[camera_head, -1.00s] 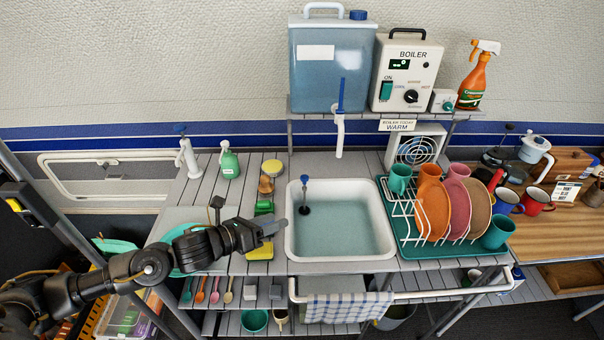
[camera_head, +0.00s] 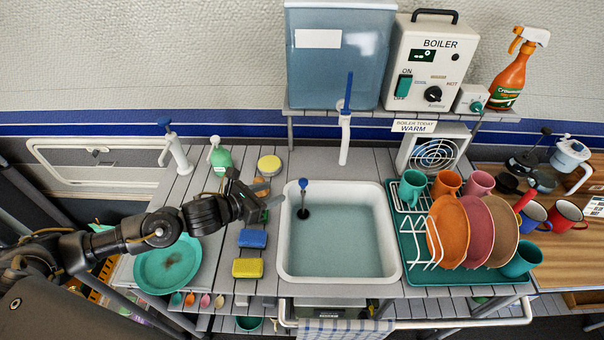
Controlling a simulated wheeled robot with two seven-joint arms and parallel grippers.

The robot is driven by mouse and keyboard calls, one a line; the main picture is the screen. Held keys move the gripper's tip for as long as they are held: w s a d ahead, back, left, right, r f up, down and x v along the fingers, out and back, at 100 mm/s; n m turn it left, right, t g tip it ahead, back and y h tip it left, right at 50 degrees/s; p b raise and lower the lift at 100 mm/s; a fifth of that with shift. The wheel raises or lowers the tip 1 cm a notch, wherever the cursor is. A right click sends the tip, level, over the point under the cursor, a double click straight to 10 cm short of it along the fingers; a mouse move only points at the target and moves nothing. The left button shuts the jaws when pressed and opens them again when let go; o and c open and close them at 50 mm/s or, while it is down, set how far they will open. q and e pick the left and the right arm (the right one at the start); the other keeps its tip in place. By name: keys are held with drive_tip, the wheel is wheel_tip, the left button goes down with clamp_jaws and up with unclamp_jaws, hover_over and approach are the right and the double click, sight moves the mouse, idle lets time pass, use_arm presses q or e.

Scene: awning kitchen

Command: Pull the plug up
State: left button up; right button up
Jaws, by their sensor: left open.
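The plug (camera_head: 303,200) stands in the far left part of the white sink (camera_head: 392,262). It has a blue knob on a thin upright stem and a dark base at the sink bottom. The sink holds bluish-green water. My left gripper (camera_head: 272,200) is open and empty, left of the sink's left rim and close to it. It is apart from the plug, at about the height of the knob in the picture. My right gripper is not in view.
A white tap with a blue lever (camera_head: 345,125) hangs behind the sink. A dish rack (camera_head: 425,276) with plates and cups stands to the right. A blue sponge (camera_head: 252,238), a yellow sponge (camera_head: 247,268) and a green plate (camera_head: 168,265) lie left of the sink.

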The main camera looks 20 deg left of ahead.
sight(301, 182)
use_arm(q)
drive_tip(key=p+x, duration=0.1)
drive_tip(key=x, duration=0.2)
drive_tip(key=p+x, duration=0.1)
drive_tip(key=x, duration=0.2)
drive_tip(key=p+x, duration=0.1)
drive_tip(key=x, duration=0.2)
drive_tip(key=shift+w+d+r, duration=0.1)
drive_tip(key=shift+d+r, duration=0.15)
drive_tip(key=shift+d, duration=0.05)
drive_tip(key=shift+x, duration=0.75)
drive_tip(key=shift+f, duration=0.15)
drive_tip(key=shift+c, duration=0.4)
clamp_jaws()
